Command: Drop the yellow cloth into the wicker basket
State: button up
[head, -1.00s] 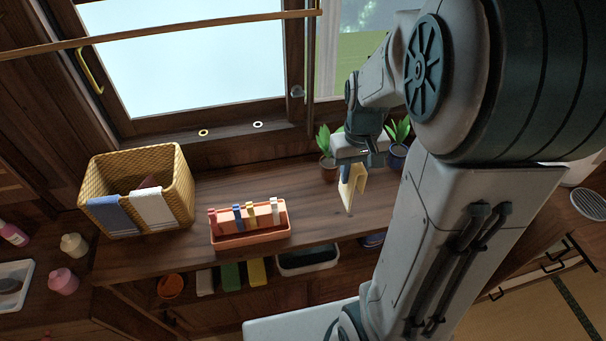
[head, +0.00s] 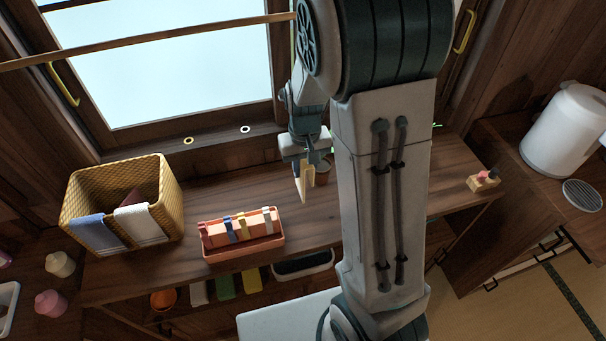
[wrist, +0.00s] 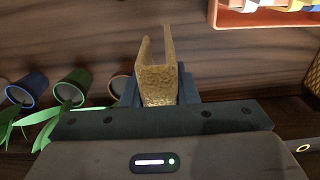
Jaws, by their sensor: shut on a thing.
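The yellow cloth (head: 307,184) hangs folded from my gripper (head: 305,160), above the wooden counter and to the right of the orange tray. In the wrist view the cloth (wrist: 157,82) is pinched between the dark fingers of my gripper (wrist: 157,92), its two flaps pointing away from me. The wicker basket (head: 163,190) stands at the left end of the counter, with a blue cloth (head: 93,232) and a white cloth (head: 139,224) draped over its front rim. A dark reddish thing shows inside it.
An orange tray (head: 246,247) with several coloured clips stands between the basket and my gripper; its edge also shows in the wrist view (wrist: 262,19). Potted plants stand by the gripper, one in a blue pot (wrist: 28,86). A horizontal pole (head: 150,41) crosses the window above.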

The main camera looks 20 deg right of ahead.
jog(key=shift+w+a+f, duration=0.15)
jog(key=shift+f, duration=2)
jog(key=shift+f, duration=0.25)
jog(key=o, duration=1)
jog(key=shift+r, duration=0.1)
jog(key=shift+c, duration=0.2)
